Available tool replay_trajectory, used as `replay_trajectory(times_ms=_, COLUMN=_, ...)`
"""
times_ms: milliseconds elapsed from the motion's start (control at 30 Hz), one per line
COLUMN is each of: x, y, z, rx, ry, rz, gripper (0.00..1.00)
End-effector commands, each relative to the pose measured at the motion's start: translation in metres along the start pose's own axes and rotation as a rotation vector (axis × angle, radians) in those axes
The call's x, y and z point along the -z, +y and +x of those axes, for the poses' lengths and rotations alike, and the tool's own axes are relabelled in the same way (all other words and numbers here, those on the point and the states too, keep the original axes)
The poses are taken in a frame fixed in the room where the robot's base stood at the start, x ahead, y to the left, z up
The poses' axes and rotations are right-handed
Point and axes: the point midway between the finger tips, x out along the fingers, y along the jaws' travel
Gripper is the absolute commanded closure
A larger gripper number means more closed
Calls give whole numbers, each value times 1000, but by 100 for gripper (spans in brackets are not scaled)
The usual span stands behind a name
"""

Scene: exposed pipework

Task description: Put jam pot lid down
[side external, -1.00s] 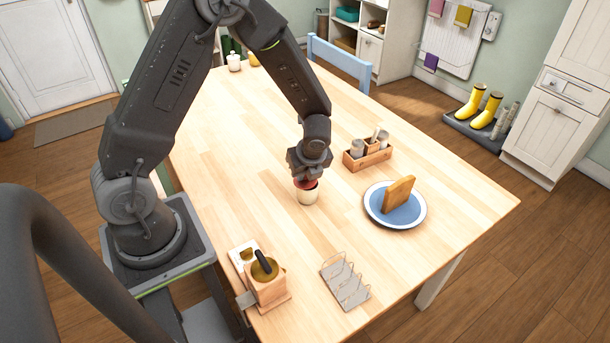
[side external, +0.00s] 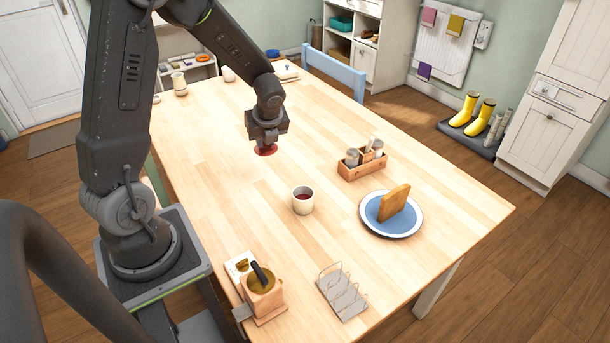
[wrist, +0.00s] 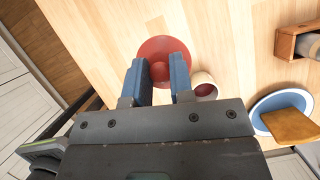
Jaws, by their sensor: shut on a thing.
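The red jam pot lid (side external: 265,150) is held under my gripper (side external: 266,142), above the bare table left of the wooden caddy. In the wrist view the round lid (wrist: 164,48) shows its knob between the two blue fingers of my gripper (wrist: 158,72), which are shut on it. The jam pot (side external: 302,201) stands open and upright on the table, with dark red jam inside. It lies nearer the side camera than the lid. In the wrist view the pot (wrist: 205,87) is partly hidden by a finger.
A wooden caddy (side external: 364,168) with shakers and a blue plate (side external: 392,229) with toast (side external: 394,203) stand to the right. A wire toast rack (side external: 342,294) and a wooden holder (side external: 263,300) are at the near side. The table (side external: 215,165) around the lid is clear.

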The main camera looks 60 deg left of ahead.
Motion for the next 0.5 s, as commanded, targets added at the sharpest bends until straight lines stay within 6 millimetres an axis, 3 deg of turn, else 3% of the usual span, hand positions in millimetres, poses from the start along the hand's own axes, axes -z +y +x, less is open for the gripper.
replay_trajectory(times_ms=100, x=-11, y=-21, z=19, rx=-10, ry=-4, rz=27, gripper=100)
replay_trajectory(times_ms=300, x=-20, y=-41, z=38, rx=-17, ry=-12, rz=55, gripper=100)
replay_trajectory(times_ms=500, x=3, y=-69, z=49, rx=-16, ry=-12, rz=64, gripper=100)
